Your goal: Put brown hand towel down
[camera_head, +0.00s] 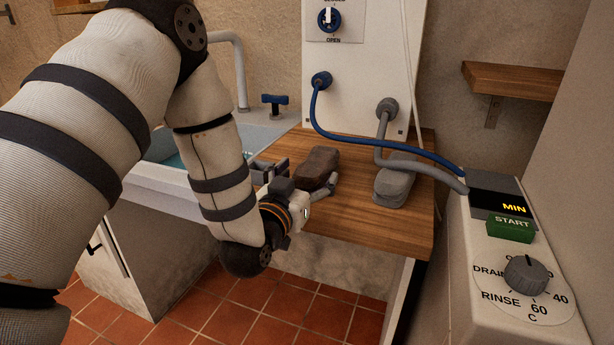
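The brown hand towel (318,166), a dark brown folded bundle, is at the left part of the wooden worktop (385,228) and appears to rest on it. My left gripper (304,174) is at its near side, with its fingers spread wide. One finger is left of the towel, with a small gap showing. The other finger is at the towel's near right side and hides part of its lower edge. Contact on that side cannot be told. My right gripper is not in view.
A grey folded towel (393,187) lies on the worktop to the right, below a grey hose (384,135). A blue hose (345,128) arcs above. A sink (262,133) is on the left, a machine with dial (527,273) on the right. The worktop's front is clear.

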